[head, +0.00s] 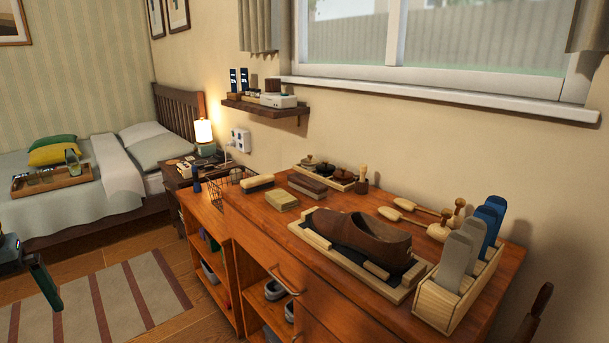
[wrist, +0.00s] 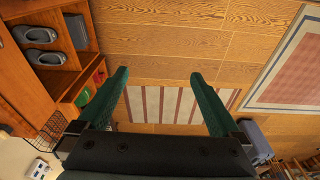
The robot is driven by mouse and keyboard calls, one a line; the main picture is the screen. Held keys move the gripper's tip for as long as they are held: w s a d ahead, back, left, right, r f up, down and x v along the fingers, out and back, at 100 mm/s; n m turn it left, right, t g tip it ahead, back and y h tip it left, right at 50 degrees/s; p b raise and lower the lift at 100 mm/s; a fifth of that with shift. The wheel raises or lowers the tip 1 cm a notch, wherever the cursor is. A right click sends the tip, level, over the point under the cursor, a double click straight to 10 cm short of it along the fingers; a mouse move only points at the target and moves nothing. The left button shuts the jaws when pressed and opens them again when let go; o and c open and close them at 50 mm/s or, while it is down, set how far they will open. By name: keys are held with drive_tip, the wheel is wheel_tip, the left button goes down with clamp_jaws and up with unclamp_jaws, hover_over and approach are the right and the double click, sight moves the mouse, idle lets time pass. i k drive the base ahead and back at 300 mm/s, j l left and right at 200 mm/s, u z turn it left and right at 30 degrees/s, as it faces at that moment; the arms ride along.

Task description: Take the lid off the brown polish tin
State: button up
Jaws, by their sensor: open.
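A small light-wood tray (head: 297,167) at the back of the wooden dresser top holds a short row of small round dark tins with knobbed lids. No tin shows in the wrist view.
A shoe (head: 365,237) lies on a framed board on the dresser top (head: 250,208). A wire basket (head: 229,187) is at the left end. The rug (head: 100,300) area is clear.

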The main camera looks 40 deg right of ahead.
sight(343, 174)
drive_tip(key=i+z, duration=0.2)
drive_tip(key=z, duration=0.9)
drive_tip(key=i+j+z, duration=1.1)
drive_tip(key=i+j, duration=0.2)
drive_tip(key=j, duration=0.2)
drive_tip(key=i+j, duration=0.15)
drive_tip(key=j, duration=0.2)
drive_tip(key=i+j, duration=0.2)
drive_tip(key=j, duration=0.2)
drive_tip(key=i+j, duration=0.15)
drive_tip(key=j, duration=0.2)
drive_tip(key=i+j+z, duration=0.1)
drive_tip(key=j, duration=0.3)
drive_tip(key=i, duration=0.1)
